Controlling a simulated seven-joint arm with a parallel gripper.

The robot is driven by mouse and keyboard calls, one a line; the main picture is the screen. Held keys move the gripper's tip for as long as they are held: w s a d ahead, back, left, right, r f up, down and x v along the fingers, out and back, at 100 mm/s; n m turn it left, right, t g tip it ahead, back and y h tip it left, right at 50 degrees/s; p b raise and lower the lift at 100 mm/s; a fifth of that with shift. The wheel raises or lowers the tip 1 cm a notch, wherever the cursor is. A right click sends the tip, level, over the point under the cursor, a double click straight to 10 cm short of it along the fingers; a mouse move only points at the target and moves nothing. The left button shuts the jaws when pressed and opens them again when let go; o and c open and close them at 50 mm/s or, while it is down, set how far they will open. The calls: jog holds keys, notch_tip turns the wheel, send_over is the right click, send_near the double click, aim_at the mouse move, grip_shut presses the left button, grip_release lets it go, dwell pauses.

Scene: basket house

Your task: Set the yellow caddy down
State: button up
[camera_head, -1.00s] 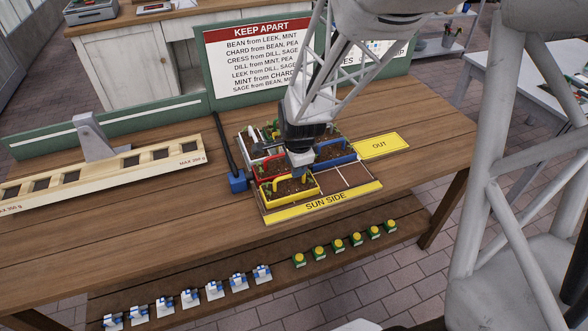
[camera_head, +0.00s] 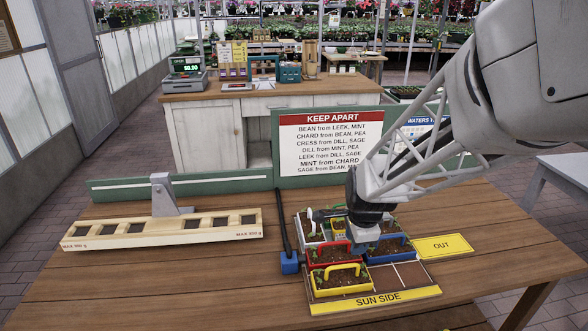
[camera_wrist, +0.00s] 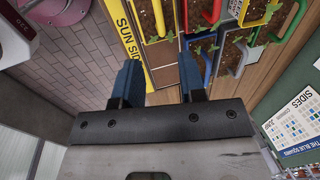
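The yellow caddy (camera_head: 343,281) sits upright in the front left cell of the planting tray, behind the yellow SUN SIDE strip (camera_head: 376,300). It holds dark soil and small seedlings, and its handle stands up. It also shows at the top of the wrist view (camera_wrist: 153,18). My gripper (camera_head: 362,248) hangs above the tray, behind and right of the yellow caddy and apart from it. In the wrist view its two blue fingers (camera_wrist: 160,70) are spread with nothing held between them.
A red caddy (camera_head: 331,254) stands behind the yellow one, with a blue caddy (camera_head: 391,251) to its right. The front right cells (camera_head: 400,275) are bare. A wooden rack (camera_head: 165,230) stands left; a KEEP APART sign (camera_head: 331,145) rises behind.

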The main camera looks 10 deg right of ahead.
dwell(0.3)
jog(key=s+a+r+n, duration=0.2)
jog(key=s+r+n, duration=0.4)
jog(key=s+n, duration=0.3)
jog(key=s+a+r+n, duration=0.3)
jog(key=s+r+n, duration=0.4)
jog(key=s, duration=0.4)
jog(key=shift+s+n, duration=0.35)
jog(key=shift+n, duration=0.55)
